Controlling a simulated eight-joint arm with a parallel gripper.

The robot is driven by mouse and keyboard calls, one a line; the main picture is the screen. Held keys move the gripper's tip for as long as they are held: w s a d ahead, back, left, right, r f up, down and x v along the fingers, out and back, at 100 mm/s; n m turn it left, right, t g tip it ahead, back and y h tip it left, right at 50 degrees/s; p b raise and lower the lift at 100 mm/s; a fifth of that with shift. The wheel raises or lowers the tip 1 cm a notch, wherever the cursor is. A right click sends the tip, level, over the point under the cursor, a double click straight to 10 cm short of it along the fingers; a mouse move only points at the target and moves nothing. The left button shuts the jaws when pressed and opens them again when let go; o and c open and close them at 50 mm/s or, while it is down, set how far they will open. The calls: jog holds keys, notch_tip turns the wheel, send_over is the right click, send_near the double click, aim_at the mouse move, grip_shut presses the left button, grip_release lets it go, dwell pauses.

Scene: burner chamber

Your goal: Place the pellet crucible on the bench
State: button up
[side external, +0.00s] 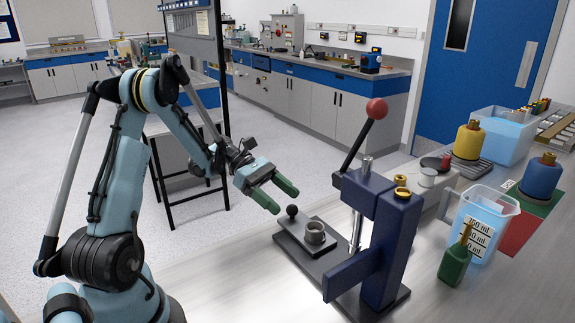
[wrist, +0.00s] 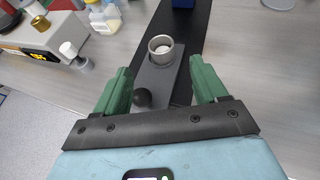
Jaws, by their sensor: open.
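The pellet crucible (side external: 315,232) is a small grey metal cup standing upright on the dark plate of a blue lever press (side external: 385,235). It also shows in the wrist view (wrist: 161,48), with something pale inside. A black ball knob (side external: 292,211) is at the near end of the plate, and it shows in the wrist view too (wrist: 142,97). My gripper (side external: 276,198) is open and empty, with green fingers, above and left of the plate. In the wrist view the fingers (wrist: 165,92) appear on either side of the plate, short of the crucible. The bench (side external: 230,285) is a grey surface.
The press has a red-balled lever (side external: 376,109) rising over the work. The bench left of the press is clear.

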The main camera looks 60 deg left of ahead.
jog(key=s+d+r+m+y, duration=0.2)
jog(key=d+m+y, duration=0.3)
jog(key=m, duration=0.3)
jog(key=s+d+r+m+y, duration=0.3)
jog(key=d+m+y, duration=0.2)
jog(key=d+m, duration=0.2)
jog(key=m, duration=0.2)
jog(key=shift+s+r+m+t+y, duration=0.25)
jog(key=shift+s+m+t+y, duration=0.05)
jog(key=shift+s, duration=0.1)
jog(key=m, duration=0.1)
jog(key=s+m+t+y, duration=0.1)
jog(key=m, duration=0.2)
jog(key=shift+s+d+r+m+t, duration=0.2)
jog(key=shift+d+r+m+t, duration=0.1)
jog(key=shift+t, duration=0.1)
